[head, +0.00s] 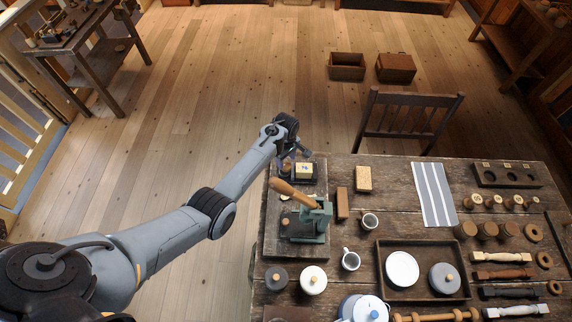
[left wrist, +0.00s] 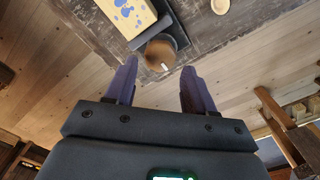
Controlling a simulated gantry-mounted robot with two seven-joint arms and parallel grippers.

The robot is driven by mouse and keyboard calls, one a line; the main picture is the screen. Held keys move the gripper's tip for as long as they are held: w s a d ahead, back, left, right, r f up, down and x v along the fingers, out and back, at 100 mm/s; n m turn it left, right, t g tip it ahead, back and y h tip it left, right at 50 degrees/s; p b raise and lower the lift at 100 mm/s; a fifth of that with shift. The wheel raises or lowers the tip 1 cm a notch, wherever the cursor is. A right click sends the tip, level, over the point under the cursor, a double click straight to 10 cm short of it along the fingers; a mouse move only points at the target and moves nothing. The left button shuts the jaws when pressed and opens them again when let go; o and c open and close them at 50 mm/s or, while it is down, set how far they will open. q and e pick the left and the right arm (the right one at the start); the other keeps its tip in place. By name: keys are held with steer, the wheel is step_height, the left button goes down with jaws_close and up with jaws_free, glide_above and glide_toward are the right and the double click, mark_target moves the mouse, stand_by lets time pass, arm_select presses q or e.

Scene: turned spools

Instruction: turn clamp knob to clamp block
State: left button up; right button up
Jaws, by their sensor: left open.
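The block (head: 304,169) has a pale yellow top with blue marks and sits in a dark clamp at the near-left corner of the far table end. In the left wrist view the block (left wrist: 125,14) shows large, beside the dark clamp jaw (left wrist: 150,33). The round brown clamp knob (left wrist: 160,50) with a small white mark is just beyond my fingertips, roughly centred between them. My left gripper (head: 287,157) is at the table's left edge beside the clamp; its two fingers (left wrist: 159,75) are apart with nothing between them. The knob is hard to make out in the head view.
A green press (head: 305,222) with a wooden handle (head: 293,193) stands close to the clamp. Floor left of the table is clear.

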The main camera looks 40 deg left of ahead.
mark_target(286, 165)
arm_select(q)
steer(key=shift+f+b, duration=0.45)
steer(key=shift+f, duration=1.45)
steer(key=c, duration=0.8)
steer(key=shift+o, duration=0.2)
